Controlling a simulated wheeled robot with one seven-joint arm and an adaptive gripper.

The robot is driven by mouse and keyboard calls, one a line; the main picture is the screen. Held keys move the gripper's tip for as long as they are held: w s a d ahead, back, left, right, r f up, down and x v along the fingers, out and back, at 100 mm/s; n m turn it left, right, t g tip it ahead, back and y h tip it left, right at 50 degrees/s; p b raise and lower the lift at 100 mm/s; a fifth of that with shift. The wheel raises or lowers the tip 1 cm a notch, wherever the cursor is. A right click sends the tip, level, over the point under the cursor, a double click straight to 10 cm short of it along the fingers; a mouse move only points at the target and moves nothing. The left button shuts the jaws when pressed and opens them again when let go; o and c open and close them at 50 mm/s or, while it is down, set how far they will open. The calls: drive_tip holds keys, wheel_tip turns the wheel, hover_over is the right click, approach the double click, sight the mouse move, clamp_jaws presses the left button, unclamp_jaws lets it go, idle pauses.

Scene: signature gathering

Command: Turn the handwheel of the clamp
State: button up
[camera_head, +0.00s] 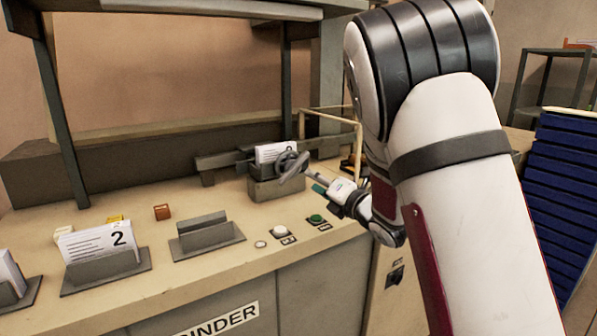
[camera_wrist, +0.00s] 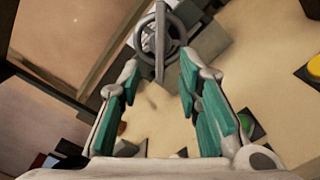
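The clamp (camera_head: 275,188) is a grey block on the bench top with white paper (camera_head: 268,152) held upright in it. Its dark grey handwheel (camera_head: 290,160) faces my gripper. In the wrist view the handwheel (camera_wrist: 178,44) is at the top centre, with a pale bar running down from it between the fingertips. My gripper (camera_head: 318,187) is just right of the wheel. In the wrist view its teal-padded fingers (camera_wrist: 160,65) are spread apart, with the wheel beyond their tips. I cannot tell whether either finger touches the wheel or bar.
A green button (camera_head: 316,219) and a white button (camera_head: 281,231) sit on the bench below the clamp. An empty grey holder (camera_head: 205,235) and a holder with papers marked 2 (camera_head: 100,242) stand to the left. Blue stacked trays (camera_head: 562,200) stand at the right.

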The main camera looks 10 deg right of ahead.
sight(296, 168)
drive_tip(key=x, duration=0.9)
drive_tip(key=shift+w+a, duration=0.1)
drive_tip(key=shift+w, duration=0.15)
clamp_jaws()
